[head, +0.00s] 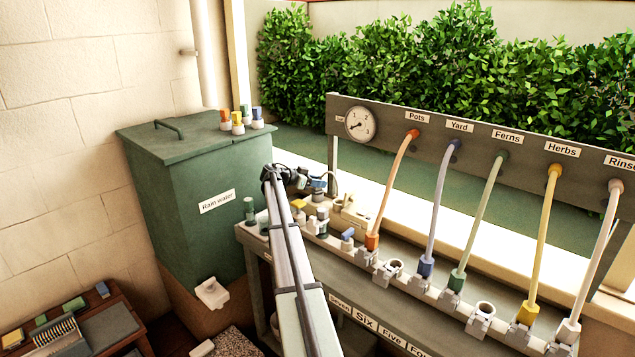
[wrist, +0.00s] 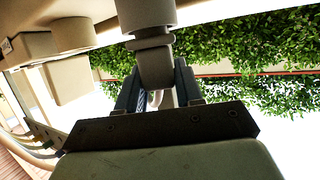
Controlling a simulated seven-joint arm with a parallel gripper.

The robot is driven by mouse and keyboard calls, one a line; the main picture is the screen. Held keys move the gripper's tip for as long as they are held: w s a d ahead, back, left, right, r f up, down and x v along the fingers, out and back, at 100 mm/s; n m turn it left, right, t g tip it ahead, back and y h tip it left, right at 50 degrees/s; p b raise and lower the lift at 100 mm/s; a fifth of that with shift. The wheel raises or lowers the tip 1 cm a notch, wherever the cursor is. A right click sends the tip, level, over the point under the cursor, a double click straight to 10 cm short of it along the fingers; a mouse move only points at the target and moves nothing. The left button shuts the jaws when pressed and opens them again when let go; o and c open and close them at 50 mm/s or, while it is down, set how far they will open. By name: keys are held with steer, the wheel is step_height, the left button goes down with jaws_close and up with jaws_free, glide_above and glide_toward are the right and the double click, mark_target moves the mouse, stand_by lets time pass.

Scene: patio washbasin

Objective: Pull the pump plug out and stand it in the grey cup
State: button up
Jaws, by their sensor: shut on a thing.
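My gripper (head: 284,178) is at the far left end of the bench, at the tip of my arm, and partly hidden there. In the wrist view my gripper (wrist: 156,82) has its two dark fingers on either side of a grey-beige plug-like piece (wrist: 155,65) and is shut on it. A collar and a wider cylinder continue above that piece. I cannot tell whether it is seated or free. A blue-topped piece (head: 318,183) and a looped cable (head: 333,183) are just right of my gripper in the head view. I cannot pick out the grey cup with certainty.
Small coloured fittings (head: 323,214) crowd the bench beside my arm. Several coloured hoses, including an orange one (head: 393,185), run from the labelled board (head: 480,135) to the rail. A green rain-water tank (head: 200,170) stands left. Beige blocks (wrist: 60,45) are close in the wrist view.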

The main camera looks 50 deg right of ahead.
steer(key=shift+f, duration=0.3)
steer(key=o, duration=0.8)
steer(key=shift+c, duration=0.2)
steer(key=shift+a, duration=0.15)
steer(key=v, duration=1.1)
steer(key=shift+f, duration=0.1)
stand_by(0.5)
